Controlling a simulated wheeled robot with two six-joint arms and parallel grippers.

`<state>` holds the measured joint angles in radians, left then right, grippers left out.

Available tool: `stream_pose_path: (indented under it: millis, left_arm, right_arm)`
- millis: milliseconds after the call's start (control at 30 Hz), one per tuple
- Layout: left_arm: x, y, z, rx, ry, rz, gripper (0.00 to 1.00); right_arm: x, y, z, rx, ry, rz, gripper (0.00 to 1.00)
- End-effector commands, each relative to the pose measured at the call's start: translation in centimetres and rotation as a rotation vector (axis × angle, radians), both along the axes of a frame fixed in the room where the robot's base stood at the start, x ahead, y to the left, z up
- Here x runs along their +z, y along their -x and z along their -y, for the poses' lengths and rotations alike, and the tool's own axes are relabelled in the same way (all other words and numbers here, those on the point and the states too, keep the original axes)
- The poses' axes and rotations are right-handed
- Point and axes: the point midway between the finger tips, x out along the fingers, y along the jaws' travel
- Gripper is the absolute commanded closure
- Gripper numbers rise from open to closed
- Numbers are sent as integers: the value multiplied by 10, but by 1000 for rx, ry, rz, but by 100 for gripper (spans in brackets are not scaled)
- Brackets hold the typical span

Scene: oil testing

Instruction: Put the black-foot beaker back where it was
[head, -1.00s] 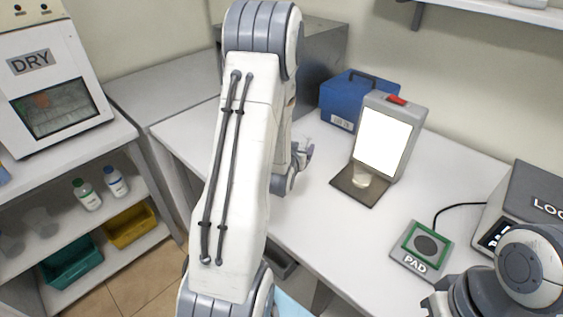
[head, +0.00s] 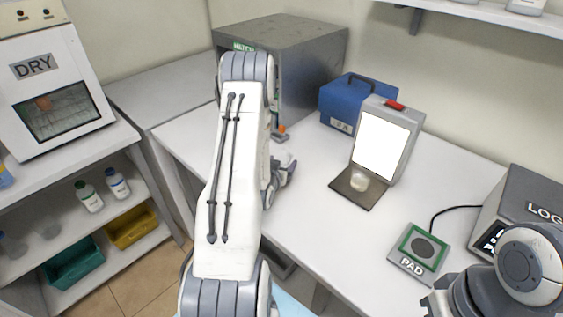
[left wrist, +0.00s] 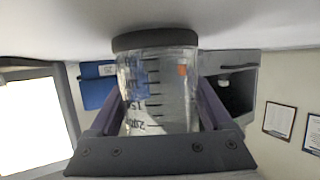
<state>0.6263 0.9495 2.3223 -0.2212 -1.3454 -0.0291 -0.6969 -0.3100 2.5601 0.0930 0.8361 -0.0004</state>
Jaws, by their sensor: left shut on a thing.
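The black-foot beaker (left wrist: 158,90) is clear glass with dark volume marks. It appears upside down in the left wrist view, its black foot (left wrist: 155,39) against or very near the white bench top (left wrist: 60,25); I cannot tell whether they touch. My left gripper (left wrist: 157,105) is shut on the beaker's sides. In the head view my left gripper (head: 284,172) is low over the bench, left of the lit panel, and my arm mostly hides the beaker. Another small clear beaker (head: 359,180) stands on the dark plate before the lit panel (head: 383,145).
A blue case (head: 352,100) stands behind the lit panel, and a grey metal box (head: 300,60) behind my left arm. The PAD (head: 419,250) and LOG box (head: 530,215) are at right.

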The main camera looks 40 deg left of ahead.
Motion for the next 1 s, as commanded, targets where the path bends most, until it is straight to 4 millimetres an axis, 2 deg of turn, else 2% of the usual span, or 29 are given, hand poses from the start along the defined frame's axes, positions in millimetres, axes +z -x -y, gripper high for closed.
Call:
stream_pose_path:
  millis: [233,267,300,633,767,1000]
  left_arm:
    - [-5,0,0,0,0,0,83]
    - [-3,0,0,0,0,0,6]
    - [-3,0,0,0,0,-1,0]
    - [3,0,0,0,0,0,0]
    - [5,16,6,3,1,-2,0]
    - [20,56,23,3,0,-1,0]
  right_arm:
    - [-6,0,0,0,0,0,100]
    - [-4,0,0,0,0,0,100]
    - [-3,0,0,0,0,0,100]
    - [3,0,0,0,0,0,100]
    - [-6,0,0,0,0,0,100]
    - [-17,0,0,0,0,0,100]
